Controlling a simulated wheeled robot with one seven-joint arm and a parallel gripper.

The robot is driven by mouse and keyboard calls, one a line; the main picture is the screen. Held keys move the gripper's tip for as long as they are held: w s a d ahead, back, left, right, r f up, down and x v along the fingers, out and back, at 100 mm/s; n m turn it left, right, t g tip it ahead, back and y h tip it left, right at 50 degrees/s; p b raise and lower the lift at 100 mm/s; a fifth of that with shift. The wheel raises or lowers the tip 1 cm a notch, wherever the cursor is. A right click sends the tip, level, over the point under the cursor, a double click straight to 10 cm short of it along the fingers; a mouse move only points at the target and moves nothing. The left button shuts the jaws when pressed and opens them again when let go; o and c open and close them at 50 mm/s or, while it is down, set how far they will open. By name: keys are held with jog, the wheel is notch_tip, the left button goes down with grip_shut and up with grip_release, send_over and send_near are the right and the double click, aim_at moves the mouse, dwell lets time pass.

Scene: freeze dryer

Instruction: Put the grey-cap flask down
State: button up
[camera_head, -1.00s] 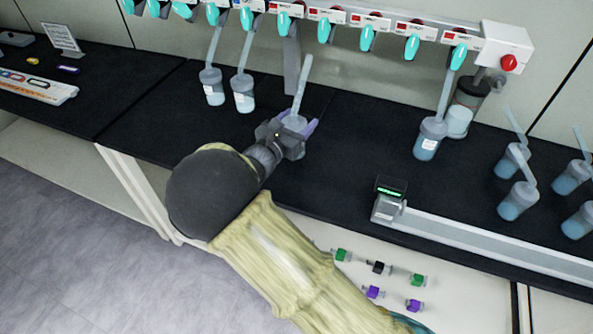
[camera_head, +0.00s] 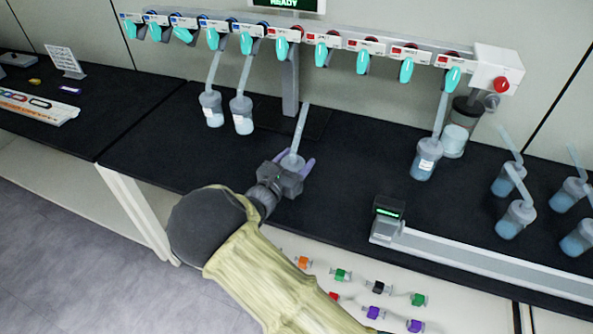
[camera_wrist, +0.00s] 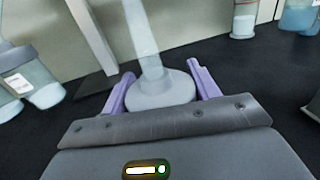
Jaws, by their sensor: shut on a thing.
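The grey-cap flask (camera_head: 292,161) is in my gripper, over the black bench in front of the rack's post. Its pale tube (camera_head: 301,128) points up and leans slightly right in the head view. My gripper (camera_head: 293,164) is shut on it, with a purple finger on each side. In the wrist view the grey cap (camera_wrist: 161,88) sits between the two purple fingers (camera_wrist: 160,92). The flask's body is mostly hidden behind the gripper, so I cannot tell whether its base touches the bench.
Two flasks (camera_head: 211,108) (camera_head: 242,116) hang at the rack's left ports and one (camera_head: 425,160) at its right. Several loose flasks (camera_head: 516,219) stand far right. A small device with a green display (camera_head: 388,220) is at the front edge. Black bench (camera_head: 350,165) is clear around my gripper.

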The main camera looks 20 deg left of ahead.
jog(key=shift+f, duration=0.1)
jog(key=shift+f, duration=1.75)
jog(key=shift+f, duration=0.15)
jog(key=o, duration=1.2)
jog(key=shift+c, duration=0.2)
jog(key=b+v, duration=0.1)
jog(key=v, duration=1.1)
jog(key=shift+r, duration=0.2)
